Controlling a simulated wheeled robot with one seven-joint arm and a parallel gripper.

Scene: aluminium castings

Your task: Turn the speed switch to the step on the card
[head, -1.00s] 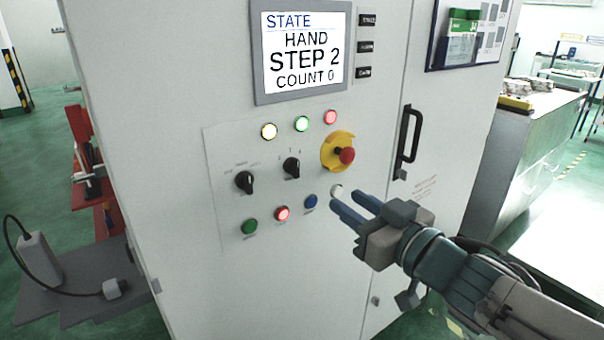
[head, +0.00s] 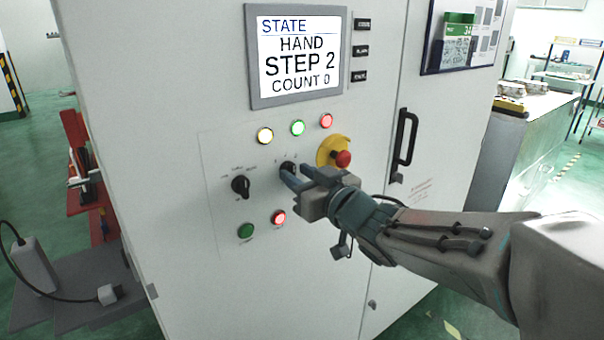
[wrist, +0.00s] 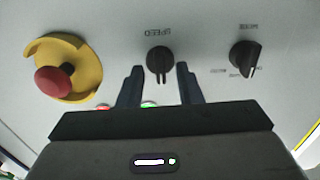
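The black speed switch (wrist: 160,62) shows in the wrist view under upside-down lettering SPEED, between my two fingers. In the head view the speed switch (head: 287,168) is partly hidden by my fingertips. My gripper (head: 292,176) is open at the panel, with a gap on each side of the knob in the wrist view (wrist: 159,84). I cannot tell how far the fingertips are from the panel. The screen (head: 299,55) reads STATE, HAND, STEP 2, COUNT 0. A green-topped card (head: 457,38) hangs on the board at upper right; its number looks like 34 but is too small to be sure.
The mode switch (head: 240,186) sits left of the speed switch. A red emergency stop (head: 343,159) on a yellow guard is close to my gripper. Three lamps run above, and green (head: 246,231) and red (head: 279,217) buttons below. A door handle (head: 405,137) stands out at right.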

